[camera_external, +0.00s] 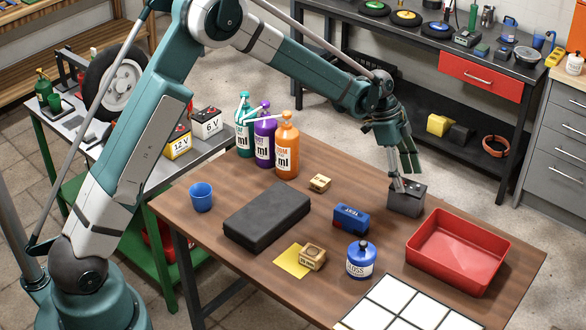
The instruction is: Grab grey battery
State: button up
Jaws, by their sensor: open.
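The grey battery (405,202) is a dark grey block standing on the brown wooden table, towards its far right edge, behind the red tray. My gripper (402,180) points down at the battery from above, its fingers at or just over the battery's top. It is open. From this one view I cannot tell whether the fingertips touch the battery or reach down around it.
A red tray (415,262) stands in front of the battery. A blue box (351,218) lies left of it.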

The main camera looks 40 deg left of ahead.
aim_at(407, 185)
jog(key=shift+x, duration=2.35)
jog(key=shift+s, duration=0.1)
jog(key=c, duration=1.6)
